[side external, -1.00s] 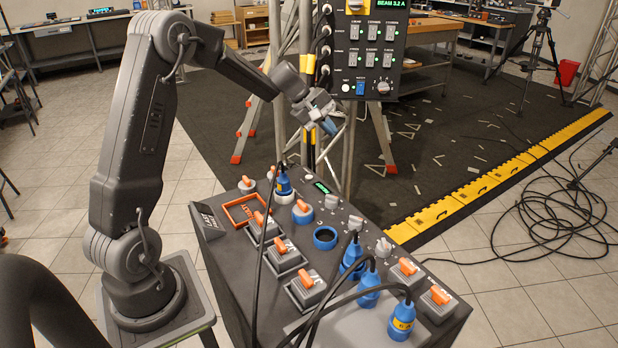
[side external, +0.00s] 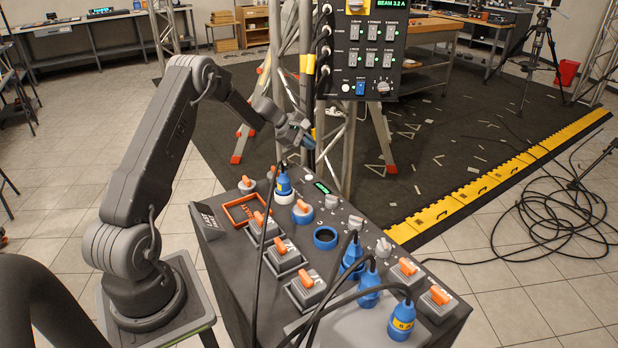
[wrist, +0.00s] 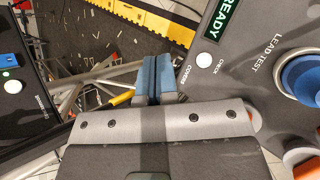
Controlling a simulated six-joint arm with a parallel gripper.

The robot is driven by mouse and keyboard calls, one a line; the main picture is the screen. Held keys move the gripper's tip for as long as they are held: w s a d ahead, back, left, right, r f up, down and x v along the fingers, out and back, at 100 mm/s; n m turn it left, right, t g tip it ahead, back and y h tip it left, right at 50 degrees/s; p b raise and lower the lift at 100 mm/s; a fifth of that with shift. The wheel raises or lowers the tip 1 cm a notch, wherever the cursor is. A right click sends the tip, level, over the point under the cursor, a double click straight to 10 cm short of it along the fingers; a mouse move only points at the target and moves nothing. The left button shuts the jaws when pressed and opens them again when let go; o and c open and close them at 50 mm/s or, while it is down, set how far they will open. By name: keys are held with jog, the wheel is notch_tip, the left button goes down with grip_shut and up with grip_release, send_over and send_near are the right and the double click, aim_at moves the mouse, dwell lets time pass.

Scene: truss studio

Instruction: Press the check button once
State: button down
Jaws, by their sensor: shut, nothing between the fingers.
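The check button is a small white round button (wrist: 208,60) beside the green READY display (wrist: 228,18) in the wrist view, with the word CHECK printed next to it. In the side view the white button (side external: 308,178) sits near the far edge of the grey console, beside the small green display. My gripper (side external: 311,143) is above and beyond that edge, apart from the button. In the wrist view its blue fingers (wrist: 157,72) are shut together and empty, pointing to the left of the button.
The console (side external: 232,268) carries orange-handled switches, blue plugs with black cables and an empty blue socket (side external: 325,237). A blue plug (side external: 283,182) stands close to the check button. An upright black panel (side external: 372,50) and metal truss stand behind my gripper.

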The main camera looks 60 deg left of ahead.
aim_at(308, 177)
jog(key=shift+f, duration=4.35)
jog(key=shift+f, duration=0.4)
jog(key=shift+f, duration=0.45)
jog(key=shift+r, duration=0.85)
jog(key=shift+r, duration=2.5)
